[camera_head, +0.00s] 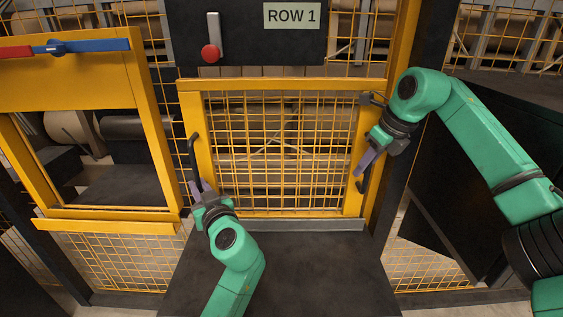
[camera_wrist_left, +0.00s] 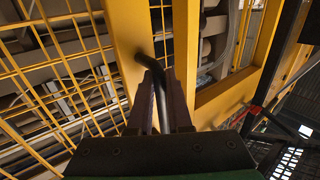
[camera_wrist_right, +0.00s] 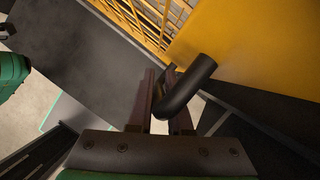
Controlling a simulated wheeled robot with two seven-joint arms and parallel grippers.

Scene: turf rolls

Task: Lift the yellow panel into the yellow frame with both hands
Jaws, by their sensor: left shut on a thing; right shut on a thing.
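The yellow panel (camera_head: 282,85), a yellow-bordered mesh, stands upright in the middle of the head view, with a black handle on each side. My left gripper (camera_head: 197,188) is shut on the panel's left handle (camera_head: 193,150), which shows between its fingers in the left wrist view (camera_wrist_left: 158,95). My right gripper (camera_head: 366,160) is shut on the right handle (camera_head: 362,186); in the right wrist view this handle (camera_wrist_right: 190,88) passes between the fingers. The yellow frame (camera_head: 158,150) is at the left, with an open window. Whether the panel touches the grey ledge below is unclear.
A grey ledge (camera_head: 290,225) runs under the panel above a dark surface (camera_head: 280,275). A red-knobbed lever (camera_head: 211,50) and a "ROW 1" sign (camera_head: 291,16) are above. A blue and red bar (camera_head: 90,46) crosses the frame's top. A dark post stands right.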

